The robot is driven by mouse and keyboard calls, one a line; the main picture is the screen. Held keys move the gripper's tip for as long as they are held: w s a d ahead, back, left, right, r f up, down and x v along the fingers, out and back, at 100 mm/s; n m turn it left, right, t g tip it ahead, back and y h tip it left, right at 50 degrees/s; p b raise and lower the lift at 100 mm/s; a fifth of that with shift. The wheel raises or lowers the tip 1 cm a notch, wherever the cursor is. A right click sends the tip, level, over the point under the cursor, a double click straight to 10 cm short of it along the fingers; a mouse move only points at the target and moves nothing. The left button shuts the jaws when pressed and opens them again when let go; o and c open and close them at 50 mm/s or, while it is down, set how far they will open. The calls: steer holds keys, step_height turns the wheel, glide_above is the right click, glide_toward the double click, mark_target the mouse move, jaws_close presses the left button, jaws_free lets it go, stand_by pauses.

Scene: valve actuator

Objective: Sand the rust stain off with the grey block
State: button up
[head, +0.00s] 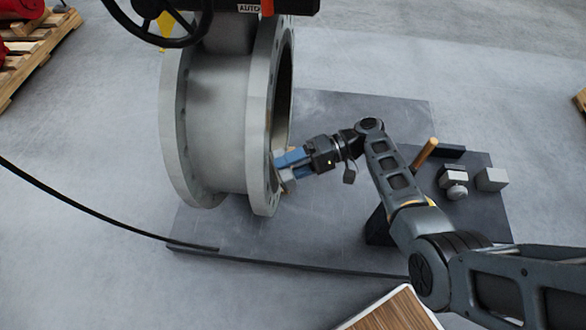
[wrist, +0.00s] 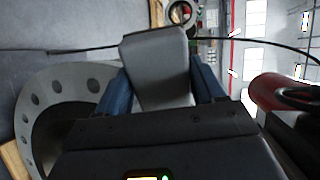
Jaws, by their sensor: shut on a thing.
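My gripper (head: 288,166) has blue fingers, closed around a grey block (wrist: 158,68). In the head view the block (head: 288,184) shows only partly below the fingers, at the lower right rim of the big grey valve body (head: 216,120). I cannot tell whether it touches the flange. In the wrist view the block fills the gap between both fingers, and the round flange (wrist: 45,110) with bolt holes lies to the left. I cannot make out the rust stain in either view.
A dark mat (head: 350,112) lies under the valve. At its right are a wooden handle (head: 427,150), a grey block (head: 491,179) and other small grey pieces (head: 455,182). A black handwheel (head: 155,20) is above left. A wood-topped surface (head: 395,312) is in front.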

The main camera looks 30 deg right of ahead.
mark_target(270, 117)
steer(key=shift+w+d+f+m+t+b, duration=0.2)
steer(key=shift+w+d+m+t+b, duration=0.3)
steer(key=shift+t+b, duration=0.35)
steer(key=w+d+r+m+t+b, duration=0.2)
steer(key=d+m+t+b, duration=0.2)
steer(key=d+t, duration=0.2)
steer(key=shift+h, duration=0.4)
steer(key=shift+r+x, duration=0.1)
steer(key=shift+x, duration=1.3)
steer(key=shift+r+x, duration=0.15)
steer(key=shift+x, duration=1.25)
steer(key=shift+x, duration=0.95)
steer(key=shift+w+d+f, duration=0.1)
steer(key=shift+w+d, duration=0.1)
steer(key=shift+w, duration=0.05)
steer(key=shift+w+d+f+b, duration=0.1)
steer(key=shift+w+d+b, duration=0.55)
steer(key=shift+b, duration=0.25)
steer(key=shift+w+d, duration=0.25)
steer(key=shift+w, duration=0.2)
steer(key=shift+w+d+b, duration=0.4)
steer(key=shift+w+b, duration=0.3)
steer(key=shift+b, duration=0.25)
steer(key=shift+w+d+b, duration=0.4)
steer(key=shift+w+b, duration=0.05)
steer(key=shift+w, duration=0.2)
